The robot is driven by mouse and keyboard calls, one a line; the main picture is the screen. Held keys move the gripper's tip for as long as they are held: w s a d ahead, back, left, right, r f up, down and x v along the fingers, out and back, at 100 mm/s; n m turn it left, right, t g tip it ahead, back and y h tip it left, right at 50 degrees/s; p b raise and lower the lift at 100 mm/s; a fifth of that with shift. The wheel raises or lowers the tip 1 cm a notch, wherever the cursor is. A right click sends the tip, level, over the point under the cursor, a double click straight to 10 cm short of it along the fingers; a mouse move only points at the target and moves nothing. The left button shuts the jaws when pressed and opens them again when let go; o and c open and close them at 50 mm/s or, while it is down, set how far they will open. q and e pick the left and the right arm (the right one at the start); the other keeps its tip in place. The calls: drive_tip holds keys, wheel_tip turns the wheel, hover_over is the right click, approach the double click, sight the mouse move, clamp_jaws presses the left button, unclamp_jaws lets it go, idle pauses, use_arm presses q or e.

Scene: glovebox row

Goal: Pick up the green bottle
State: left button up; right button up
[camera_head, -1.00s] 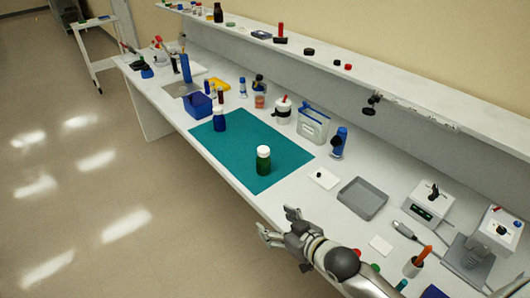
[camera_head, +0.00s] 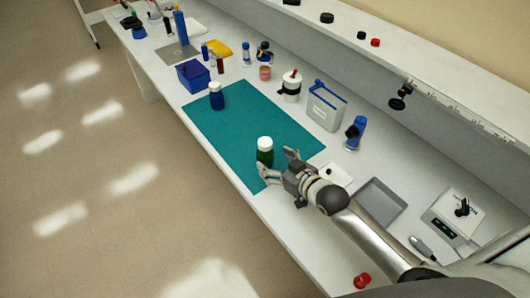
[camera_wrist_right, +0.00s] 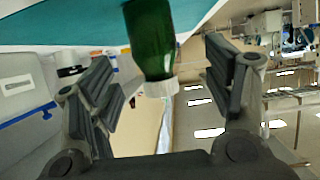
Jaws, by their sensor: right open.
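The green bottle (camera_head: 265,159) with a white cap stands upright near the front right part of the teal mat (camera_head: 232,125). My right gripper (camera_head: 279,164) is open at the bottle's near right side, its fingers pointing towards it. In the right wrist view, the green bottle (camera_wrist_right: 152,40) appears cap down between the two spread fingers of the right gripper (camera_wrist_right: 158,58), with a gap on both sides. I see no grip on it. My left gripper is not in view.
A blue bottle (camera_head: 216,98) stands farther back on the mat, beside a blue bin (camera_head: 193,77). A white card (camera_head: 337,174) and a grey tray (camera_head: 379,203) lie to the right. A blue-handled container (camera_head: 325,108) and a blue tube (camera_head: 357,131) stand behind.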

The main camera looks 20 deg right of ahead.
sight(270, 157)
drive_tip(key=shift+w+f, duration=0.25)
drive_tip(key=shift+w, duration=0.25)
drive_tip(key=shift+w+f, duration=0.2)
drive_tip(key=shift+w, duration=0.25)
drive_tip(key=shift+p+x, duration=0.4)
drive_tip(key=shift+x, duration=0.4)
drive_tip(key=x, duration=0.3)
drive_tip(key=shift+d+f+p, duration=0.1)
drive_tip(key=shift+p, duration=0.2)
drive_tip(key=shift+w+f, duration=0.25)
drive_tip(key=shift+w, duration=0.05)
drive_tip(key=c, duration=1)
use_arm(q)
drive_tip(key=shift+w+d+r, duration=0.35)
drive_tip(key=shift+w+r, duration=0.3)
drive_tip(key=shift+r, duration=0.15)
use_arm(e)
drive_tip(key=shift+r, duration=0.1)
drive_tip(key=shift+c, duration=0.9)
